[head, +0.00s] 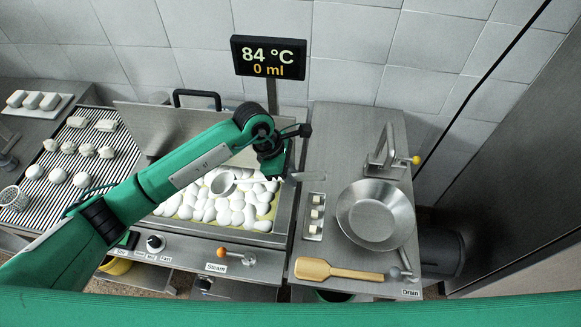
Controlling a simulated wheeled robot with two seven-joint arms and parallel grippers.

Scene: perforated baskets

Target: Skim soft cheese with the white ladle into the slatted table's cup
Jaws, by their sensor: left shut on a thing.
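My left gripper (279,178) is over the right side of the open steel vat (286,213), shut on the handle of the white ladle. The ladle's round bowl (222,183) is to the left of the gripper, over the soft cheese (225,207). The cheese is many white lumps in yellowish liquid. I cannot tell whether the bowl touches it. The slatted table (100,137) is at the left, and a perforated cup (14,198) stands at its near left edge. My right gripper is not in view.
White lumps (58,176) sit in rows on the slatted table. A display (268,57) behind the vat reads 84 °C and 0 ml. On the right counter are a steel pan (376,214), a wooden paddle (338,271) and small white blocks (315,214).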

